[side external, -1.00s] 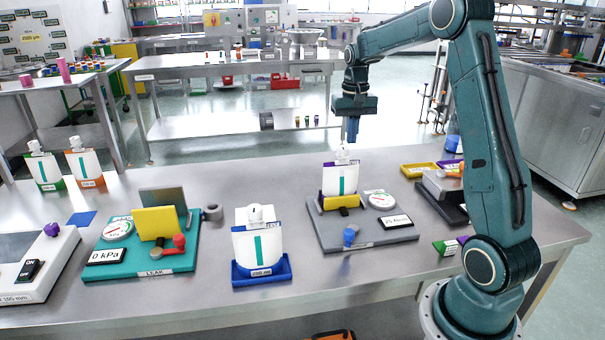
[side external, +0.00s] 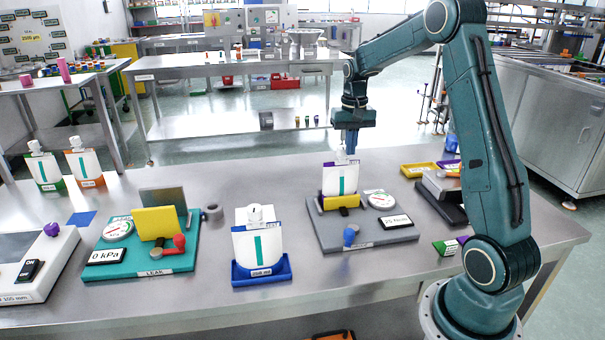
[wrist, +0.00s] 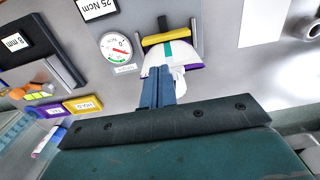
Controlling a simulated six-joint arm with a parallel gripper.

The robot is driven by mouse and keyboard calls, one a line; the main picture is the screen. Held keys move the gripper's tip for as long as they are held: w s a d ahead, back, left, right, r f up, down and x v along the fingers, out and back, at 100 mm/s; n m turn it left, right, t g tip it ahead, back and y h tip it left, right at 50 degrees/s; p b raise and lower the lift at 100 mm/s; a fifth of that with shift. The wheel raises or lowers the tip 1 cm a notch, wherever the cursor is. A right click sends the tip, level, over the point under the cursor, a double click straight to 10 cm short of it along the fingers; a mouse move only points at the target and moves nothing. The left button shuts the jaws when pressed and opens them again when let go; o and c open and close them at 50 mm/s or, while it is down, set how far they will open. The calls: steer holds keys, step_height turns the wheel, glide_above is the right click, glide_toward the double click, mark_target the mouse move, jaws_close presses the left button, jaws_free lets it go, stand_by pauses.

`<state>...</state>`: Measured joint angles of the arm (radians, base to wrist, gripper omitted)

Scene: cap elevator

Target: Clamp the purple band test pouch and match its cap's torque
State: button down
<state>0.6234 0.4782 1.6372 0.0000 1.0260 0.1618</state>
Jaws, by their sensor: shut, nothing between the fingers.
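The purple band pouch (side external: 340,181) is a white pouch with a teal stripe and purple edging. It stands upright at the yellow jaw (side external: 341,202) of the grey torque fixture (side external: 360,238). The wrist view shows the pouch (wrist: 172,54) beside the yellow jaw (wrist: 170,36). My gripper (side external: 351,153) is shut and empty, with its fingers pointing down at the pouch's top. In the wrist view the gripper (wrist: 157,75) overlaps the pouch's top end, and its cap is mostly hidden. I cannot tell whether the fingers touch it. The fixture's display (side external: 397,222) reads 25 Ncm.
A blue-edged pouch (side external: 258,243) stands in a blue tray (side external: 262,273) left of the fixture. A teal leak fixture (side external: 180,262) reads 0 kPa. Two capped pouches stand at far left. Yellow and purple trays (side external: 419,169) lie right of the fixture.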

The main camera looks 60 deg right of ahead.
steer(key=shift+w+d, duration=0.2)
steer(key=shift+w, duration=0.35)
stand_by(1.3)
steer(key=shift+w+a, duration=0.55)
stand_by(0.8)
steer(key=shift+s+a, duration=0.15)
steer(key=shift+a, duration=0.2)
stand_by(0.4)
steer(key=shift+r, duration=0.1)
step_height(320, 180, up, 6)
steer(key=shift+f, duration=0.1)
stand_by(0.6)
steer(key=shift+s, duration=0.1)
